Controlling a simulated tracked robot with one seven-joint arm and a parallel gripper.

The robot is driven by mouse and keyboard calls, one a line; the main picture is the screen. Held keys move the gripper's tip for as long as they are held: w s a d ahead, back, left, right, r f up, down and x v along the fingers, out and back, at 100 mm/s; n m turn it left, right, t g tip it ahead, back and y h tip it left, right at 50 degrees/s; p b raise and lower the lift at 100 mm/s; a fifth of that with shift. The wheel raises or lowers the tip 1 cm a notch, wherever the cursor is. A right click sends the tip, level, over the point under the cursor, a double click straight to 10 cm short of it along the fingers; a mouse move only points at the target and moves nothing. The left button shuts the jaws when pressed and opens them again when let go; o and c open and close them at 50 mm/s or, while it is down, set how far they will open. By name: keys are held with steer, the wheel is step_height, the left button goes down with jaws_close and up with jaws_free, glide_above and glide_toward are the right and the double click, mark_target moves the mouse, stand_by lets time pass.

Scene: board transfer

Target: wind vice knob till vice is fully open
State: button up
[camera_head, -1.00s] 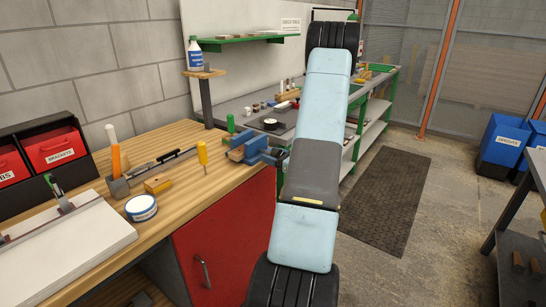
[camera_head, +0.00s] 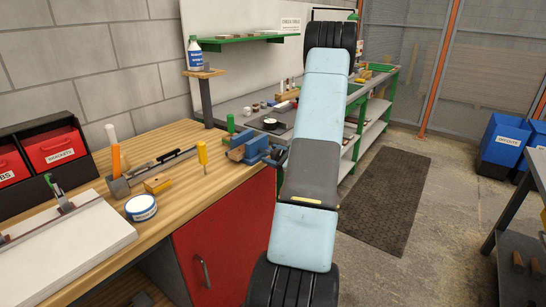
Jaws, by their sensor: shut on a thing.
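The blue bench vice (camera_head: 256,147) sits at the right front edge of the wooden workbench (camera_head: 185,209), with a wood-coloured piece (camera_head: 236,153) at its left side. Its right end, where dark parts show, runs up to my pale blue arm. The vice knob cannot be made out; my arm covers the area just right of the vice. My gripper is not visible, and its hold cannot be seen. How far apart the vice jaws stand is too small to tell.
A green-framed bench (camera_head: 378,116) stands behind; the floor mat (camera_head: 385,200) is clear.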

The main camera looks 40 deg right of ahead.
steer(key=n, duration=0.4)
steer(key=shift+n, duration=1.9)
steer(key=o, duration=1)
steer(key=v, duration=1.3)
steer(key=shift+s+d, duration=0.1)
steer(key=shift+s, duration=0.25)
